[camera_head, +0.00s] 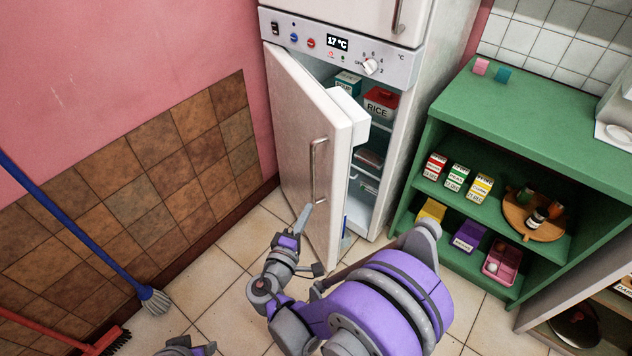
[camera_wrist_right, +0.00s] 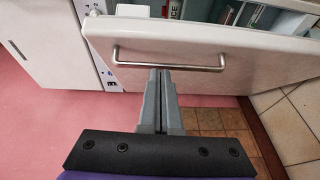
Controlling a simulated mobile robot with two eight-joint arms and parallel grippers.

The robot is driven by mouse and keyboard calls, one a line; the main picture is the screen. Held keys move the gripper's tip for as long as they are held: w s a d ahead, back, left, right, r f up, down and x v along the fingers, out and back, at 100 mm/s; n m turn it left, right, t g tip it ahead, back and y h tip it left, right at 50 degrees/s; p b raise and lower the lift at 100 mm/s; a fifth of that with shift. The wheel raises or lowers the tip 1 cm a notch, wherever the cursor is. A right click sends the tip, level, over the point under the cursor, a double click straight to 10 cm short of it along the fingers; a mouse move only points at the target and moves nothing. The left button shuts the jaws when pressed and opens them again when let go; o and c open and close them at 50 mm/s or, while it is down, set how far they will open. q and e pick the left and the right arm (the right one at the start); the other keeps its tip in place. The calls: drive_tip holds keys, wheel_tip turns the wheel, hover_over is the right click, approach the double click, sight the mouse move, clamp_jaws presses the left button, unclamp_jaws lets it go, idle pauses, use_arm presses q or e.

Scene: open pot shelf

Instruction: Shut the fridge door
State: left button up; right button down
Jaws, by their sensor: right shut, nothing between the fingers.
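The white fridge door (camera_head: 300,150) stands part open, swung out to the left, with its metal bar handle (camera_head: 314,170) on the outer face. The fridge (camera_head: 395,165) shows food on shelves through the gap. My right gripper (camera_head: 303,217) is shut and empty, in front of the door's outer face near the lower end of the handle. In the right wrist view the shut fingers (camera_wrist_right: 160,85) point at the door (camera_wrist_right: 250,55), with their tips by the middle of the handle (camera_wrist_right: 168,66). I cannot tell whether they touch. My left gripper's fingers are not visible.
A green shelf (camera_head: 520,105) with boxes stands right of the fridge. The pink wall (camera_head: 130,70) is close behind the door. Tiled floor (camera_head: 240,240) is clear left of the door.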

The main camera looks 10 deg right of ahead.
drive_tip(key=a, duration=0.1)
approach(332, 170)
drive_tip(key=w, duration=0.4)
drive_tip(key=d, duration=0.1)
drive_tip(key=w+d, duration=0.1)
drive_tip(key=shift+d+f+t+b, duration=0.25)
drive_tip(key=shift+f+t+b, duration=0.05)
drive_tip(key=shift+f+b, duration=0.1)
drive_tip(key=shift+d, duration=0.4)
